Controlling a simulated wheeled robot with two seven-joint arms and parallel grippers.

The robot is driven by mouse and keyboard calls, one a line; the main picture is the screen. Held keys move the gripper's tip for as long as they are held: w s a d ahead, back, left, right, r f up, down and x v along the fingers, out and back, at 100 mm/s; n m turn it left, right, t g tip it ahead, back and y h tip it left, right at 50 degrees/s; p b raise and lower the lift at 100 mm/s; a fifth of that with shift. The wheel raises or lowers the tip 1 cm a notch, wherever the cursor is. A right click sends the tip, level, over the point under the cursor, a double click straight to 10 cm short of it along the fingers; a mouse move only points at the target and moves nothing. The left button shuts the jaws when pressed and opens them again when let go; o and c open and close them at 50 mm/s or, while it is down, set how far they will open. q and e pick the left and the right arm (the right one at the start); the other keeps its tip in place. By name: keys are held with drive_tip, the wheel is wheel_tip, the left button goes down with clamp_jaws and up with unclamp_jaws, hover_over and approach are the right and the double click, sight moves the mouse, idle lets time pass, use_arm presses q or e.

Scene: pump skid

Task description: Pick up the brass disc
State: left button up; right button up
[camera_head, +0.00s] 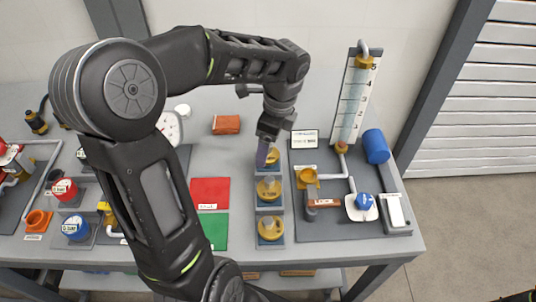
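Three brass discs sit in a column of grey holders on the table, right of the coloured mats. The far disc (272,156) is partly hidden by my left gripper. The middle disc (268,188) carries dark lettering too small to read surely. The near disc (270,229) is in plain view. My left gripper (263,156) points down at the far disc, overlapping its left side. I cannot tell whether it touches the disc or whether its fingers are open. My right gripper is not in view.
Red (210,192) and green (215,231) mats lie left of the discs. An orange-brown block (226,124) lies behind. On the right, a panel (350,228) carries a tall gauge (353,98), brass fittings and a blue cylinder (376,146). My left arm hides part of the table's left side.

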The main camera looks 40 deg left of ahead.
use_arm(q)
drive_tip(key=shift+a+f, duration=0.1)
drive_tip(key=shift+f, duration=0.8)
drive_tip(key=c, duration=1.6)
drive_tip(key=shift+r, duration=0.15)
wheel_tip(320, 180, up, 10)
drive_tip(key=shift+f+b, duration=0.1)
drive_tip(key=shift+b, duration=0.2)
